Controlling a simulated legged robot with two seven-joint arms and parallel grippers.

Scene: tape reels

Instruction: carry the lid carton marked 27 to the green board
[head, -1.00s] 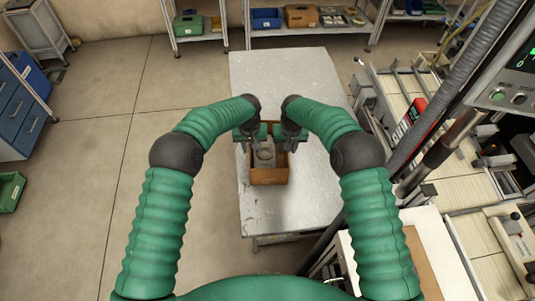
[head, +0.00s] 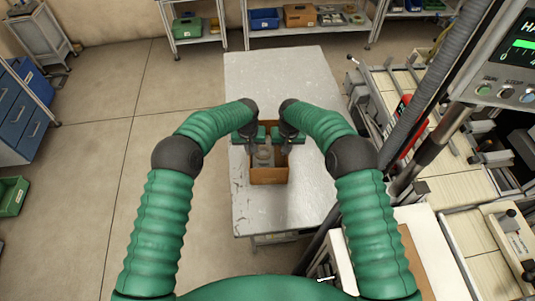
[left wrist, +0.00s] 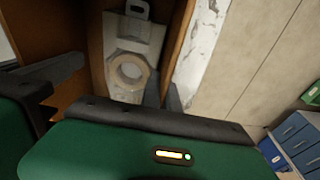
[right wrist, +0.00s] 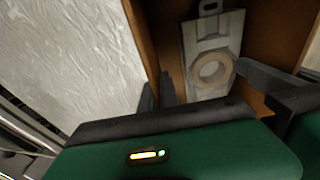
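The brown open carton (head: 269,176) is held between my two grippers over the pale grey table in the head view. A pale ring-shaped reel and a grey piece lie inside it. My left gripper (left wrist: 164,97) has its fingers on both sides of one carton wall (left wrist: 182,30). My right gripper (right wrist: 157,95) has its fingers on both sides of the opposite wall (right wrist: 150,38). No number can be read on the carton. I see no green board in these views.
The worn grey table (head: 275,80) is clear beyond the carton. A workbench with machinery (head: 450,150) stands on the right. Shelves with bins (head: 300,18) are at the back, and a blue drawer cabinet (head: 20,115) is on the left. Open floor (head: 90,190) lies left of the table.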

